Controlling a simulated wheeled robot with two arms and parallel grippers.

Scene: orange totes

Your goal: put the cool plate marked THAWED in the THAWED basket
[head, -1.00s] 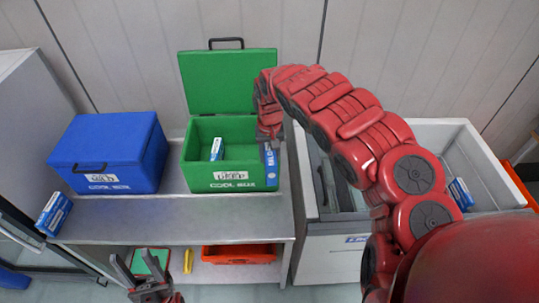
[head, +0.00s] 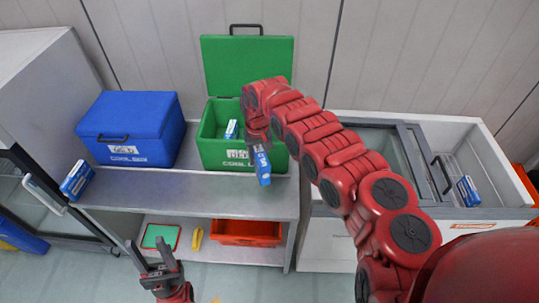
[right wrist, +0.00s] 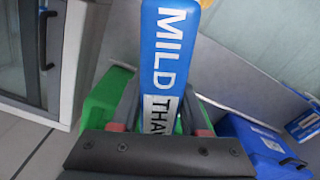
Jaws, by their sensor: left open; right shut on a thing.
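A blue-and-white plate (head: 262,165) hangs in front of the green cool box, its lower end overlapping the box's front wall in the head view. My right gripper (head: 255,135) is shut on it. In the right wrist view the plate (right wrist: 170,45) reads "MILD THA", and the rest of the marking is hidden by the gripper (right wrist: 163,118). An orange basket (head: 237,239) sits on the lower shelf, below and apart from the plate. No label on it is readable. My left gripper (head: 147,246) is open and empty, low in front of the lower shelf.
The open green cool box (head: 220,158) holds another blue-and-white plate (head: 231,129). A closed blue cool box (head: 123,150) stands left on the bench (head: 190,190). A chest freezer (head: 328,235) stands right. A green-red tray (head: 143,236) and a yellow item (head: 197,239) lie beside the basket.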

